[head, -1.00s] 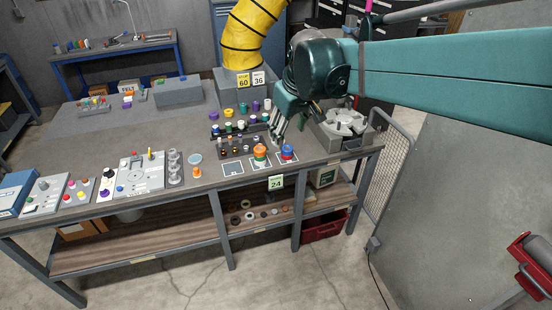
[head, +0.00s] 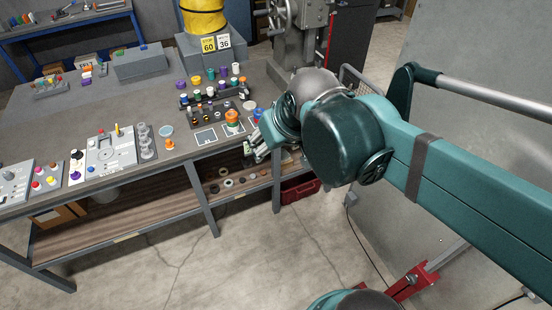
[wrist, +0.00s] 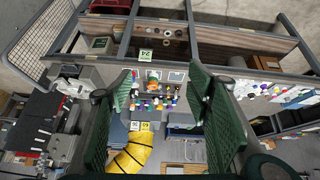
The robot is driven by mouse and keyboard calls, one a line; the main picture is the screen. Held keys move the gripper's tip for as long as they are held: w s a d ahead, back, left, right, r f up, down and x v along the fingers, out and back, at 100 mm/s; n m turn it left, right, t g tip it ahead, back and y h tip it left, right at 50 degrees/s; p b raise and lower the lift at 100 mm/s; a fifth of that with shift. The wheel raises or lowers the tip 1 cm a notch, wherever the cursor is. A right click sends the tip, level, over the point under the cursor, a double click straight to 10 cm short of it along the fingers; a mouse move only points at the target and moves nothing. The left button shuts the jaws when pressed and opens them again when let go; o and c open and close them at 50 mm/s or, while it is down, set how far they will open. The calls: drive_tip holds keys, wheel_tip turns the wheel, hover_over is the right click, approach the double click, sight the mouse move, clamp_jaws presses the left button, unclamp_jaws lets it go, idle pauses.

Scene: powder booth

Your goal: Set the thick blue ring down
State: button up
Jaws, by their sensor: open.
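My gripper (head: 258,150) is open and empty at the right front edge of the bench in the head view. In the wrist view its two green ribbed fingers (wrist: 160,88) stand wide apart, with the bench beyond them. A small blue patch (wrist: 134,74) by the left finger looks like the thick blue ring, though it is too small to be sure.
The workbench (head: 120,195) carries racks of coloured bottles (head: 210,95) and a grey panel (head: 115,150). A yellow duct (head: 204,17) rises behind. Loose rings (head: 228,182) lie on the lower shelf. The floor in front is clear.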

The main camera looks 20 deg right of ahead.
drive_tip(key=shift+m+t, duration=0.3)
drive_tip(key=s, duration=0.1)
drive_tip(key=s+f, duration=0.2)
drive_tip(key=shift+s+a+f, duration=0.25)
drive_tip(key=shift+s+a, duration=0.05)
drive_tip(key=shift+s, duration=0.1)
wheel_tip(320, 180, down, 10)
drive_tip(key=b, duration=1)
drive_tip(key=shift+f, duration=0.15)
idle(0.6)
